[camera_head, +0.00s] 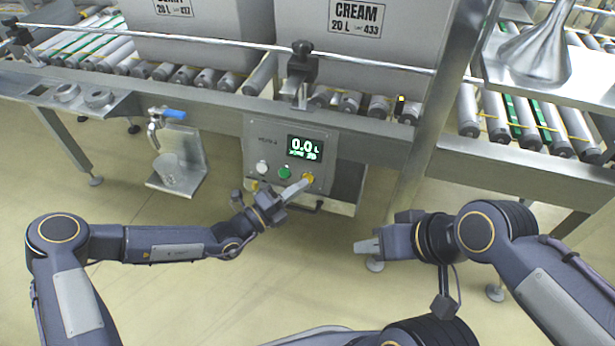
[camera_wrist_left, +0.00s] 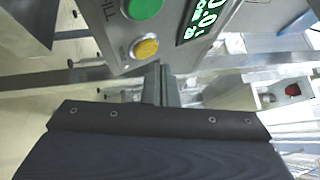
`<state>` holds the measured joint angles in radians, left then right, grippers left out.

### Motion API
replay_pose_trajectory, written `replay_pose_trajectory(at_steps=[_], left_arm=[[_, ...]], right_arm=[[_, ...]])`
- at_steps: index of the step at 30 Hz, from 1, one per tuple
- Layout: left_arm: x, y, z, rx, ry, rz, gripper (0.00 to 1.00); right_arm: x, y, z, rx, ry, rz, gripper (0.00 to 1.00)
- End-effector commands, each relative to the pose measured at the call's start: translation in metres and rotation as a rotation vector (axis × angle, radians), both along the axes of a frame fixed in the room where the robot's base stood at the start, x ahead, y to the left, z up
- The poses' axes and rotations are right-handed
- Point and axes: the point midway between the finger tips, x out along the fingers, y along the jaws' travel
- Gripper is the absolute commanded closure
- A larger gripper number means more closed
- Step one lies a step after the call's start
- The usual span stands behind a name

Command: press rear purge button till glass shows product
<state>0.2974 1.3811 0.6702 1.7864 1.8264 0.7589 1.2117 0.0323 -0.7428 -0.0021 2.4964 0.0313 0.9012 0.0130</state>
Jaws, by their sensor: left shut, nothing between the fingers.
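A control panel (camera_head: 260,140) hangs under the conveyor, with a white button (camera_head: 262,167), a green button (camera_head: 285,172) and a yellow button (camera_head: 308,178). Its display (camera_head: 304,148) reads 0.0 L. My left gripper (camera_head: 303,184) is shut and empty, its tips at the yellow button; contact cannot be told. In the left wrist view the tips (camera_wrist_left: 161,76) are just below the yellow button (camera_wrist_left: 145,48). A clear glass (camera_head: 172,172) stands on a bracket below a blue-handled tap (camera_head: 158,124); I see no product in it. My right gripper (camera_head: 366,248) hangs away from the panel.
Large grey boxes, one marked CREAM (camera_head: 355,15), stand on the roller conveyor (camera_head: 350,102) above the panel. A steel post (camera_head: 432,140) rises right of the panel. A steel funnel (camera_head: 537,55) sits at the upper right.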

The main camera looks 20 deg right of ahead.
Motion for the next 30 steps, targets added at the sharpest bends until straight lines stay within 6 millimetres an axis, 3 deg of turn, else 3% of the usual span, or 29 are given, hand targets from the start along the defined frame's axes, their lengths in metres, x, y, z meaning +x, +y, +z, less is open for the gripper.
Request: replay_pose_trajectory(at_steps=[16, 30], left_arm=[[-0.033, 0.022, 0.018, 0.001, 0.001, 0.0, 1.0], [-0.039, 0.027, 0.018, 0.0, 0.0, 0.0, 1.0]], right_arm=[[0.0, 0.0, 0.041, 0.0, 0.0, 0.0, 0.64], [0.0, 0.0, 0.045, 0.0, 0.0, 0.0, 0.64]])
